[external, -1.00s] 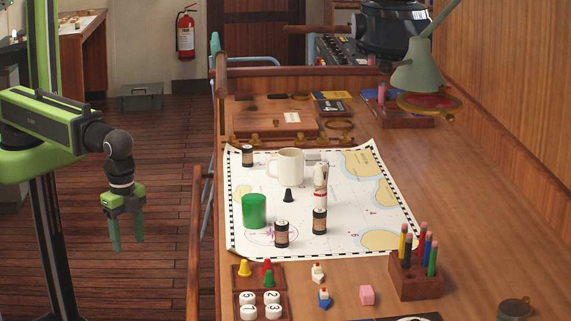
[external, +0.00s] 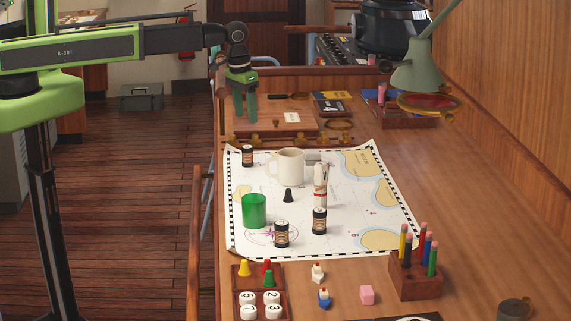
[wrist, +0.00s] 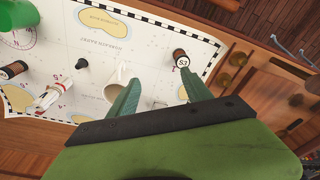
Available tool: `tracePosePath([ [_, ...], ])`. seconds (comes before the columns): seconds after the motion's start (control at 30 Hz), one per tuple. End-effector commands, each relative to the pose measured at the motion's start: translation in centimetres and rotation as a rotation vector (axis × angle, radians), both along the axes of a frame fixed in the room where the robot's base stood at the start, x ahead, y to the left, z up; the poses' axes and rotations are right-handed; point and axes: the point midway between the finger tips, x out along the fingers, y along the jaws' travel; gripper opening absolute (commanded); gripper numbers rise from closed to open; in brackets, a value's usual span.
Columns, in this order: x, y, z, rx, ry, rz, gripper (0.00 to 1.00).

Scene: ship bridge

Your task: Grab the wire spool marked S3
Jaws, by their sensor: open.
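The wire spool marked S3 (wrist: 181,60) is a dark-capped cylinder with a tan label, and its white top reads S3 in the wrist view. It appears to be the upright spool at the chart's far left corner (external: 247,156) in the external view, left of the cream mug (external: 290,166). My gripper (external: 245,117) is open and empty, high above the far left of the desk. In the wrist view its fingers (wrist: 160,88) point toward the chart, with S3 just beyond the right fingertip and the mug by the left one.
Two similar spools (external: 282,234) (external: 319,221) stand nearer the chart's front.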

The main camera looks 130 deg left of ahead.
Motion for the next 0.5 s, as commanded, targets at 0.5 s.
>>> tracePosePath([
  [0.5, -4.0, 3.0, -2.2, -0.001, 0.000, 0.069, 0.58],
])
